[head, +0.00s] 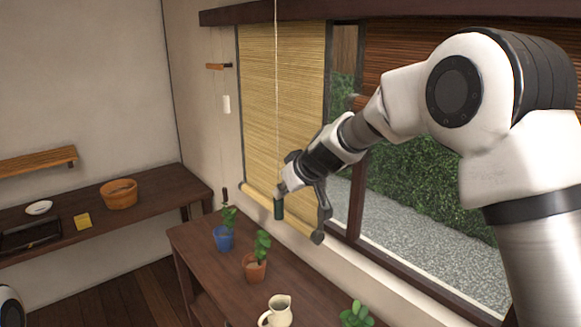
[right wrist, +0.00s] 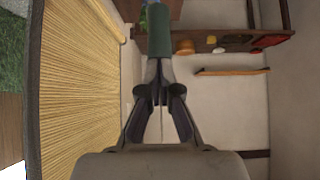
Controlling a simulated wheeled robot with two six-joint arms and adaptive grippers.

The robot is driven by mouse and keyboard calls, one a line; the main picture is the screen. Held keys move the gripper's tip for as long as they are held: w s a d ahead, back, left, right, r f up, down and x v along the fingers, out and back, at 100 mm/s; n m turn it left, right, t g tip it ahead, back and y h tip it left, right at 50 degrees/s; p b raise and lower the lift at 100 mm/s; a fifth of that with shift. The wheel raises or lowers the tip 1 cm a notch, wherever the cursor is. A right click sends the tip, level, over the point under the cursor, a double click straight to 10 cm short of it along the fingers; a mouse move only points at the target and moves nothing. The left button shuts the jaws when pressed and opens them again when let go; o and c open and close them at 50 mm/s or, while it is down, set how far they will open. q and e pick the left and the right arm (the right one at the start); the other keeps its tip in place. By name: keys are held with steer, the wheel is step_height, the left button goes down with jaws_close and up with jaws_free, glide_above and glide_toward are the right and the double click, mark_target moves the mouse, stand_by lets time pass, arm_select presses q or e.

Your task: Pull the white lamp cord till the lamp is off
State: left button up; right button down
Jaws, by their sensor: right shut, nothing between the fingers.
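A thin white cord (head: 276,90) hangs from the top of the head view, in front of the yellow blind, down to my right gripper (head: 281,191). A dark green cylindrical pull (head: 279,209) hangs at the gripper's fingertips. In the right wrist view the green pull (right wrist: 159,32) is just beyond the fingertips of my right gripper (right wrist: 160,88). The fingers are shut with nothing held between them. Whether they touch the cord or pull is unclear. The lamp is not visible, so its light cannot be judged. My left gripper is not in view.
A wooden bracket (head: 218,66) on the wall has a thin line below it, by a white plate (head: 226,104). A low table (head: 205,262) below holds potted plants, including a blue pot (head: 223,238), and a cream jug (head: 278,311). The yellow blind (head: 258,120) hangs close behind the gripper.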

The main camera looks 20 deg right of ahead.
mark_target(282, 200)
step_height(282, 200, up, 4)
steer(key=p, duration=0.2)
steer(key=shift+w+r+p, duration=0.15)
steer(key=shift+r+p, duration=0.1)
steer(key=shift+p, duration=0.1)
steer(key=b+v, duration=0.2)
steer(key=v, duration=0.7)
steer(key=shift+s+b, duration=0.4)
steer(key=shift+s, duration=0.05)
steer(key=shift+d, duration=0.15)
